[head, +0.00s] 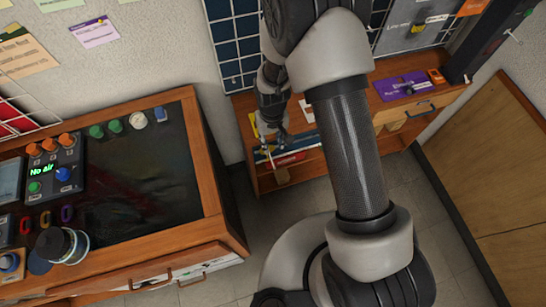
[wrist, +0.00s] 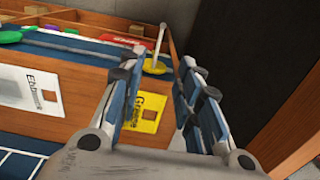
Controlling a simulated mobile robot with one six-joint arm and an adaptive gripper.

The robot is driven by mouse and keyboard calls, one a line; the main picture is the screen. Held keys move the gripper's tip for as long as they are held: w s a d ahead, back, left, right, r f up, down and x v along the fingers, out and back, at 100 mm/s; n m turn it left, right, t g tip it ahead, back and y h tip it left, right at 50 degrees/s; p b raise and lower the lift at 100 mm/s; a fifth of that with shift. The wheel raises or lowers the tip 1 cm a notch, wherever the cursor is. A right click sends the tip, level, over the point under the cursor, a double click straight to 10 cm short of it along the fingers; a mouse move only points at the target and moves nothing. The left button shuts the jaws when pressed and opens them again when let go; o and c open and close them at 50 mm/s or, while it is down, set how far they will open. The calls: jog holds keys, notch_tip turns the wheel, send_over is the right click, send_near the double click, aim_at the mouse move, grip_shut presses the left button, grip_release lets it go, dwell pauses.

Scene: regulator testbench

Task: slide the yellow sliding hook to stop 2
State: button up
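A small yellow piece (head: 418,27) shows on the grey lettered panel at the upper right of the head view. It may be the sliding hook, but it is too small to be sure, and I cannot read any stop number. My gripper (head: 281,137) hangs over the wooden workbench, left of that panel. In the wrist view my gripper (wrist: 160,68) is open, its two blue-and-grey fingers apart with nothing held. A yellow lettered card (wrist: 146,113) lies nearer, partly behind the left finger.
A purple card (head: 402,87) lies on the bench's right part. A cabinet with a dark top (head: 150,185) and a control box stands at left. Tiled floor (head: 240,215) lies between.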

aim_at(273, 162)
notch_tip(273, 162, down, 14)
jog(key=b, duration=0.3)
jog(key=shift+r, duration=0.25)
jog(key=shift+c, duration=0.2)
grip_shut()
dwell(0.3)
